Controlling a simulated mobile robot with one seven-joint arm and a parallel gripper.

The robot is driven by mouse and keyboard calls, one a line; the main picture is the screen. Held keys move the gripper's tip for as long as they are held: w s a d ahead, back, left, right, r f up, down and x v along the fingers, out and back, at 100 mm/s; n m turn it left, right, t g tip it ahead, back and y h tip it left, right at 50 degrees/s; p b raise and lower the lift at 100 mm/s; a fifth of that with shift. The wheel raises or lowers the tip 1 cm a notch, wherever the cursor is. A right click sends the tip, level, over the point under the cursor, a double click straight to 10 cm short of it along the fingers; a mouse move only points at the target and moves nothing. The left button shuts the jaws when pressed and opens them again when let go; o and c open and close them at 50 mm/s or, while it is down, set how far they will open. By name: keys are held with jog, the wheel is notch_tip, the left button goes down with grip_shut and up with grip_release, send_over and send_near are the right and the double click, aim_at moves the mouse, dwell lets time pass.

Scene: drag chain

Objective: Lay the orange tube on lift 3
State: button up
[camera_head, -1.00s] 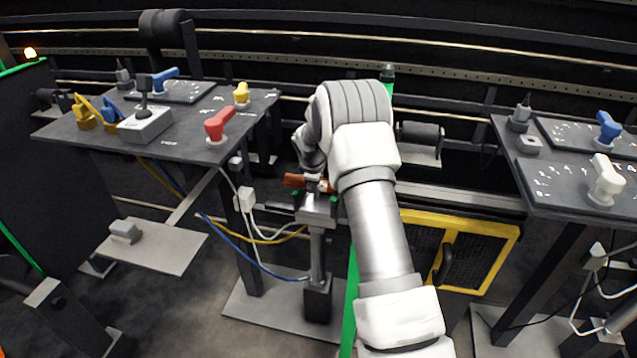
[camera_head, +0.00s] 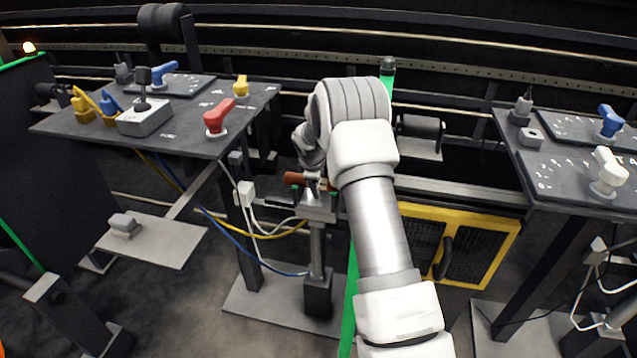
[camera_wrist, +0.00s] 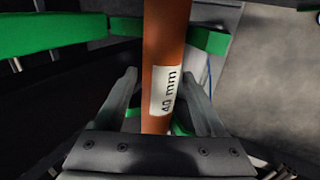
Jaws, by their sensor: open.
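The orange tube (camera_head: 294,179), with a white "40 mm" label, lies across green supports (camera_wrist: 208,40) on top of a lift (camera_head: 317,212) with a grey post. No lift number is readable. In the wrist view the tube (camera_wrist: 164,35) runs from the top edge down between my fingers. My gripper (camera_wrist: 167,78) is open, with one finger on each side of the tube. I see no clear grip on it. In the head view my wrist hides most of the gripper and the tube's right part.
A dark table (camera_head: 190,145) with a red handle (camera_head: 218,117) and other controls stands left of the lift. Another control table (camera_head: 560,195) is at the right. A yellow-framed box (camera_head: 480,255) is right of my arm. Cables hang left of the post.

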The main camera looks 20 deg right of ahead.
jog(key=shift+w+r, duration=0.1)
jog(key=p+v, duration=0.3)
jog(key=v, duration=1.4)
